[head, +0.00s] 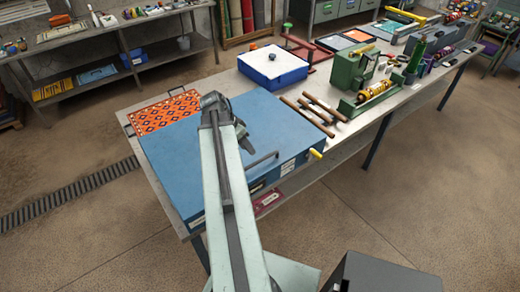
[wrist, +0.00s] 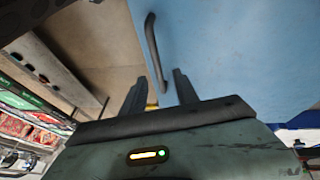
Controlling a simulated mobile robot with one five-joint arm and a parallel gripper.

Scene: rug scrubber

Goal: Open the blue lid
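The blue lid (head: 275,120) is a wide flat panel on top of a box-like machine on the workbench, and it lies flat and closed. A dark bar handle (head: 262,161) sits near its front edge. It also shows in the wrist view as a dark handle (wrist: 154,50) against the blue lid (wrist: 230,50). My gripper (wrist: 161,73) is open, with its two dark fingers apart and the handle's near end close to the gap between the fingertips. I cannot tell whether they touch. In the head view my arm hides part of the lid.
An orange patterned rug (head: 163,111) lies at the machine's left end. A yellow knob (head: 316,154) sticks out at the front right corner. Wooden-handled tools (head: 318,108), a blue-and-white bin (head: 273,68) and a green machine (head: 350,68) stand right and behind. The floor in front is clear.

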